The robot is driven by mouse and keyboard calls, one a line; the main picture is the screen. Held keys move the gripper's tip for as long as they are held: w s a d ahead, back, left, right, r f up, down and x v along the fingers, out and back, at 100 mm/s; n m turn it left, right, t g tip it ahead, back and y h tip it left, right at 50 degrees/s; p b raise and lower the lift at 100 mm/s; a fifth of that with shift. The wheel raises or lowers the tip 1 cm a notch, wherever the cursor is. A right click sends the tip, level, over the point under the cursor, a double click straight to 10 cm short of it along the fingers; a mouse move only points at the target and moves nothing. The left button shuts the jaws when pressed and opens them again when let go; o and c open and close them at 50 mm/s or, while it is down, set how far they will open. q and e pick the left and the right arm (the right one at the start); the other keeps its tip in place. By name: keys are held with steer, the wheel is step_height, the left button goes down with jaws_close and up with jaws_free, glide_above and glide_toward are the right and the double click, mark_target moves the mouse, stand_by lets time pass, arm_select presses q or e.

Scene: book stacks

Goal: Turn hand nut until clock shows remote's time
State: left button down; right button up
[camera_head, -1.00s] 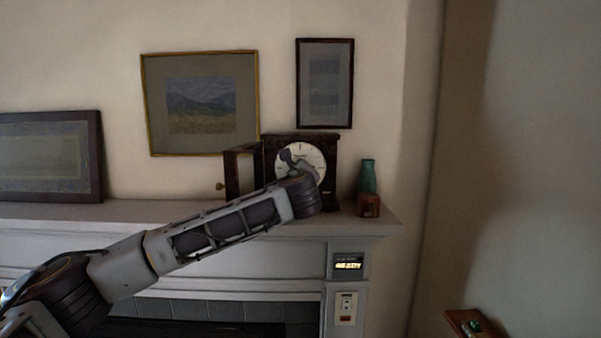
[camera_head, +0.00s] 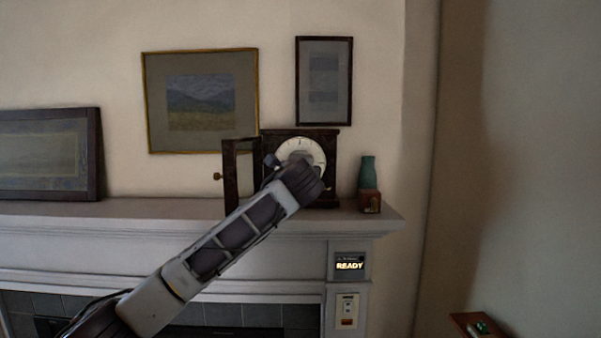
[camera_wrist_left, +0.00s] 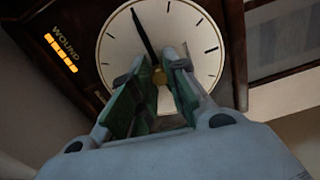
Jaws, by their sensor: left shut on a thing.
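The clock (camera_head: 329,170) is a dark wooden mantel clock with its glazed door (camera_head: 230,175) swung open to the left. Its white dial (camera_head: 313,146) is partly covered by my left arm in the head view. In the left wrist view the dial (camera_wrist_left: 205,62) shows one long black hand (camera_wrist_left: 142,32) pointing to the upper left; any other hand is hidden. My left gripper (camera_wrist_left: 160,84) has its green-padded fingers around the brass hand nut (camera_wrist_left: 161,77) at the dial's centre, shut on it. I cannot identify a remote or its time. My right gripper is not in view.
A glowing "WOUND" label with orange bars (camera_wrist_left: 61,52) is left of the dial. A green vase (camera_head: 368,173) stands on a small wooden block right of the clock. A "READY" display (camera_head: 350,265) and a switch plate (camera_head: 347,311) are below the mantel shelf (camera_head: 150,211).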

arm_select(q)
steer(key=n+b, duration=0.1)
steer(key=n, duration=0.2)
steer(key=n+b, duration=0.1)
steer(key=n, duration=0.2)
steer(key=n+b, duration=0.1)
steer(key=n, duration=0.3)
steer(key=shift+w+f, duration=0.1)
steer(key=shift+f, duration=0.25)
steer(key=c, duration=1.7)
jaws_free()
steer(key=shift+a, duration=0.1)
steer(key=o, duration=0.3)
steer(key=shift+a+r, duration=0.1)
steer(key=shift+o, duration=0.2)
steer(key=s, duration=1.2)
